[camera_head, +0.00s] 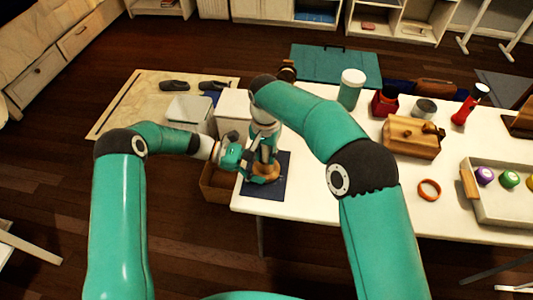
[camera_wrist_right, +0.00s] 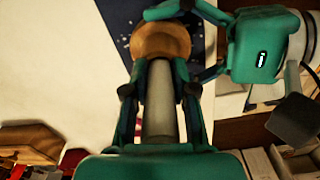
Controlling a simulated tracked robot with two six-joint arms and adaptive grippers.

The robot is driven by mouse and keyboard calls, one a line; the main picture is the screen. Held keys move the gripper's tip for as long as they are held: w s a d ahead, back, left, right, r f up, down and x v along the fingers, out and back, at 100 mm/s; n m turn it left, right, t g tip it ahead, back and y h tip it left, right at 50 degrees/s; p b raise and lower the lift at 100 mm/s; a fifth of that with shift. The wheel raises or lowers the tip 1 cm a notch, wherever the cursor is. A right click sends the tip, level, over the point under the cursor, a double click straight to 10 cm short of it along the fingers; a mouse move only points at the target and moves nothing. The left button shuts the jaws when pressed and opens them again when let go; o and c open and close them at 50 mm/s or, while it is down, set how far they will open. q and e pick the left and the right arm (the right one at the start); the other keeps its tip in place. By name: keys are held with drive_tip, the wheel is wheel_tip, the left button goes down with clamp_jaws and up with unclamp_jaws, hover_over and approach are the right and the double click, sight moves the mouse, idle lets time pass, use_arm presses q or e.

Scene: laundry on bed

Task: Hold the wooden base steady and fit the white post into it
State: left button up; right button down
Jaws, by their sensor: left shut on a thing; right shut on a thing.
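The round wooden base (camera_head: 266,178) sits on a dark blue mat (camera_head: 264,194) near the table's left end. It also shows in the right wrist view (camera_wrist_right: 161,38). My left gripper (camera_head: 247,167) reaches in from the left and is shut on the base, its fingers (camera_wrist_right: 192,42) at the base's side. My right gripper (camera_wrist_right: 160,92) is above the base, shut on the white post (camera_wrist_right: 158,112). The post points at the base, its far end overlapping the base's near edge. I cannot tell whether it sits in the hole. In the head view my right gripper largely hides the post.
The white table (camera_head: 330,180) holds a teal jar (camera_head: 351,90), a wooden box (camera_head: 411,138), an orange ring (camera_head: 429,190) and a tray (camera_head: 500,207) of coloured balls to the right. A cardboard box (camera_head: 214,186) stands left of the table. Table in front of the wooden box is mostly clear.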

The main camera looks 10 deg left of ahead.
drive_tip(key=shift+f, duration=0.1)
use_arm(q)
drive_tip(key=shift+s+d+r, duration=0.1)
drive_tip(key=shift+s+r, duration=0.05)
drive_tip(key=shift+s, duration=0.1)
use_arm(e)
drive_tip(key=shift+s+d+f, duration=0.1)
drive_tip(key=shift+s+f, duration=0.1)
drive_tip(key=shift+f, duration=0.5)
drive_tip(key=c, duration=0.9)
unclamp_jaws()
drive_tip(key=shift+f, duration=0.1)
drive_tip(key=shift+c, duration=0.2)
use_arm(q)
drive_tip(key=shift+f, duration=0.2)
drive_tip(key=shift+w, duration=0.2)
use_arm(e)
wheel_tip(320, 180, up, 14)
drive_tip(key=shift+w+f, duration=0.1)
drive_tip(key=shift+w, duration=0.05)
use_arm(q)
drive_tip(key=o, duration=0.6)
